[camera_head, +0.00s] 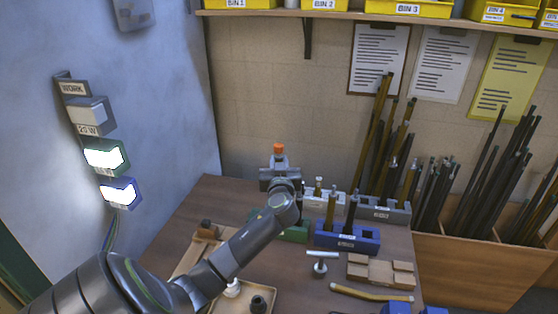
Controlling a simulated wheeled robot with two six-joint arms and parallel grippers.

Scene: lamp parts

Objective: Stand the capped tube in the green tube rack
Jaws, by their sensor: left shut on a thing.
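My left gripper (280,165) is shut on the capped tube and holds it above the far part of the workbench. Only the tube's orange cap (278,149) shows clearly, sticking up above the jaws; the tube's body is hidden by the gripper and arm. The green tube rack (296,233) stands on the bench, nearer than the gripper. My left forearm crosses in front of it and hides much of it, so I cannot tell what its holes hold. My right gripper is not in view.
A blue rack (347,239) with upright tubes stands right of the green one. Behind are a white rack (312,203) and a grey rack (383,213). A wooden tray (190,258), wooden blocks (381,273) and a curved brass tube (371,292) lie nearer. Bins of rods stand right.

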